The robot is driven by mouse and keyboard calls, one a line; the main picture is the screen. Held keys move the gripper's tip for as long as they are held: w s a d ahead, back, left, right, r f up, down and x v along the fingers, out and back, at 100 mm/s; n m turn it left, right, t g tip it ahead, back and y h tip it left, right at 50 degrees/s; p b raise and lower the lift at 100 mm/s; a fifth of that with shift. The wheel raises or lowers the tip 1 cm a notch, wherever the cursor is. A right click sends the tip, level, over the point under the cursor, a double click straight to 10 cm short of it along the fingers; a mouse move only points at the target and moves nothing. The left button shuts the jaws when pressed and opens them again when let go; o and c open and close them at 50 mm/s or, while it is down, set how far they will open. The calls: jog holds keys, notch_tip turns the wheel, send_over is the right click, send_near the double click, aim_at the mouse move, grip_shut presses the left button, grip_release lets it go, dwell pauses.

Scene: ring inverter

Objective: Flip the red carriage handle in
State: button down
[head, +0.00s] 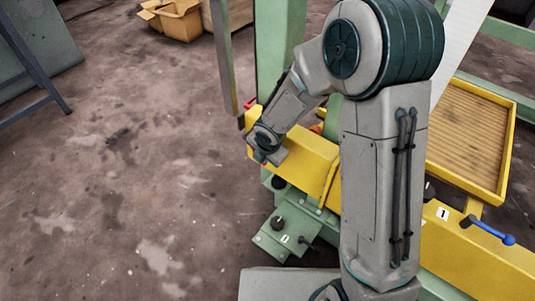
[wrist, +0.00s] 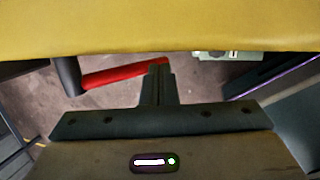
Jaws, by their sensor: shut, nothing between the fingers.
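The red carriage handle (wrist: 120,75) shows in the wrist view as a red bar. It extends right from a dark post (wrist: 67,76), just below the yellow beam (wrist: 160,28). My gripper (wrist: 158,66) is shut and empty. Its fingertips appear right at the handle's free right end; I cannot tell whether they touch. In the head view my arm reaches over the yellow beam (head: 310,157), and its wrist covers part of it. A small red piece (head: 250,104) shows at the beam's far left end. My fingers are not clearly visible there.
A green control box (head: 283,232) with black knobs sits below the beam. A blue-tipped lever (head: 490,231) and a yellow-rimmed tray (head: 503,155) are on the right. A green column (head: 278,50) stands behind. The floor (head: 110,190) at left is open.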

jog(key=shift+b+x, duration=0.3)
jog(key=shift+x, duration=0.6)
jog(key=shift+w+a+f, duration=0.15)
jog(key=shift+a+f, duration=0.3)
jog(key=s+d+r+p, duration=0.3)
jog(key=s+d+r, duration=0.2)
jog(key=s+d, duration=0.3)
jog(key=shift+s+d+r, duration=0.25)
jog(key=shift+s+d, duration=0.05)
jog(key=shift+s, duration=0.45)
